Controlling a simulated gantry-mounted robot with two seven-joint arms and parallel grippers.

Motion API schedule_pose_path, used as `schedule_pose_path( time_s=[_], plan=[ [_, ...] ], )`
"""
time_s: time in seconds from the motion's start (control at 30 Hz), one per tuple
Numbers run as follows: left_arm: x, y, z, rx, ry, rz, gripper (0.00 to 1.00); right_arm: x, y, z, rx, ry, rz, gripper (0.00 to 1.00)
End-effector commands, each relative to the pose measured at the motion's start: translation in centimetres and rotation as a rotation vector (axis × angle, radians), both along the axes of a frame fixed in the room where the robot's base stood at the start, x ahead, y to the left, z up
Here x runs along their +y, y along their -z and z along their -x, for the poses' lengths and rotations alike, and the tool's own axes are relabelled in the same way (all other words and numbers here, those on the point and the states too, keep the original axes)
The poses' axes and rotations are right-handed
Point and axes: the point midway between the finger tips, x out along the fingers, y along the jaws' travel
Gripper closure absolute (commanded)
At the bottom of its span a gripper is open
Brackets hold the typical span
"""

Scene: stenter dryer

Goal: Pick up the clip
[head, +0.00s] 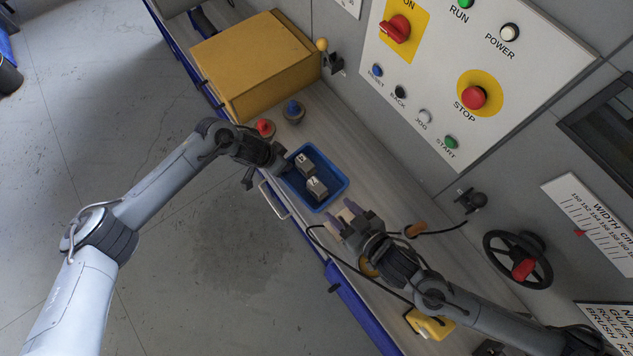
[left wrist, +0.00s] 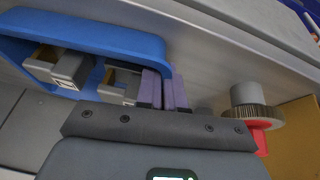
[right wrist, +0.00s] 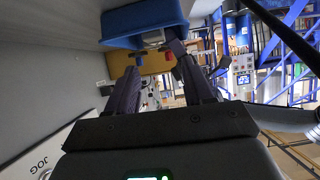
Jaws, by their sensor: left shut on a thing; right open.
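Two grey clips, one at the back (head: 305,166) and one nearer the front (head: 317,188), sit apart in a blue tray (head: 333,203) on the bench. In the left wrist view the clips (left wrist: 58,66) also show inside the tray (left wrist: 100,35). My left gripper (head: 282,168) is at the tray's left end; its purple fingers (left wrist: 165,88) are shut on the tray's wall, with no clip between them. My right gripper (head: 344,214) is open and empty just beyond the tray's front right end. In the right wrist view the tray (right wrist: 140,22) lies ahead of its spread fingers.
A red knob (head: 265,127) and a blue knob (head: 293,110) stand behind the tray, before a yellow box (head: 245,62). A control panel (head: 440,80) and a handwheel (head: 517,258) are on the machine wall. A black cable (head: 330,250) loops near my right arm.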

Motion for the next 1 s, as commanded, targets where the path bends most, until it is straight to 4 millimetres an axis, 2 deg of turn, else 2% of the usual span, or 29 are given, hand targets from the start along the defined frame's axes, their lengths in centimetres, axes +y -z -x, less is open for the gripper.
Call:
schedule_pose_path(
  time_s=[0.1, 0.3, 0.67, 1.0],
  plan=[
    [-0.1, 0.0, 0.0, 0.0, 0.001, 0.001, 1.0, -0.3, 1.1, -0.8, 0.007, 0.017, 0.018, 0.48],
    [0.0, 0.0, 0.0, 0.0, 0.001, 0.001, 1.0, 1.0, 2.5, -2.9, 0.008, 0.019, 0.022, 0.48],
    [0.0, 0.0, 0.0, -0.001, 0.0, 0.001, 1.0, 2.2, 3.6, -4.5, 0.009, 0.017, 0.02, 0.48],
    [0.0, 0.0, 0.0, -0.001, 0.0, 0.001, 1.0, 4.4, 5.7, -7.8, 0.008, 0.017, 0.02, 0.48]
  ],
)
